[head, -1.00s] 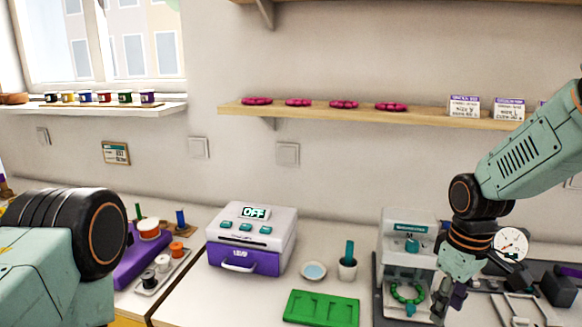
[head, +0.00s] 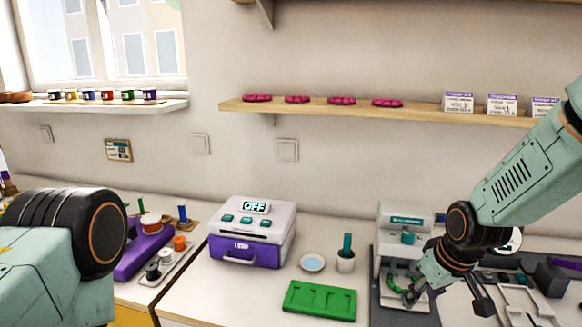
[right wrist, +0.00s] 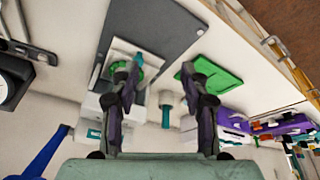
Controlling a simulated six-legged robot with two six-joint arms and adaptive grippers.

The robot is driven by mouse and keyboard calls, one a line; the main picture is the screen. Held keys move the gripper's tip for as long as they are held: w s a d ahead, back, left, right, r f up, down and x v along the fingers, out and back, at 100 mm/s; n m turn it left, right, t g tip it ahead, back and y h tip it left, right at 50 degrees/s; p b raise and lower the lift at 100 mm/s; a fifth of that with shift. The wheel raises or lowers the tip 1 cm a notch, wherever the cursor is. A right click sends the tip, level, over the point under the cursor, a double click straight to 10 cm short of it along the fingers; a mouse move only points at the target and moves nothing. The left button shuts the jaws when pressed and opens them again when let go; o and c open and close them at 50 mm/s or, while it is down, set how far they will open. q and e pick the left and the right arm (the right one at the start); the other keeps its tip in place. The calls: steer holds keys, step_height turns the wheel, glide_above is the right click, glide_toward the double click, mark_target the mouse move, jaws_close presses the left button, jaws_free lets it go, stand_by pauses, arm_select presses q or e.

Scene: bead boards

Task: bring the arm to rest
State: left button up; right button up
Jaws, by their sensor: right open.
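My right arm comes in from the right in the head view. Its gripper (head: 446,296) is open, with its fingers spread in front of the grey-white machine (head: 400,222). In the right wrist view the two dark fingers of my right gripper (right wrist: 163,85) are well apart, with nothing between them. A green bead ring (head: 398,285) at the machine is partly hidden by the gripper. Only a link of my left arm shows at the lower left; its gripper is out of view.
A green tray (head: 320,301), a small saucer (head: 312,263) and a white cup (head: 345,262) stand left of the machine. A purple-and-white box (head: 250,234) reads OFF. A wooden shelf (head: 350,110) carries pink bead rings and cards. Bare worktop lies before the box.

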steer(key=s+a+f+m+b, duration=0.3)
steer(key=s+f+m, duration=0.1)
steer(key=s+f, duration=1.2)
steer(key=s+f+g+b, duration=0.1)
steer(key=s+f+g, duration=0.1)
steer(key=s+f, duration=0.3)
steer(key=s+f+g+b, duration=0.1)
steer(key=s+f, duration=0.5)
steer(key=s, duration=0.8)
steer(key=shift+s+a+g, duration=0.2)
steer(key=shift+a+g, duration=0.1)
steer(key=shift+g, duration=0.2)
steer(key=shift+r+h, duration=0.1)
steer(key=shift+h, duration=0.2)
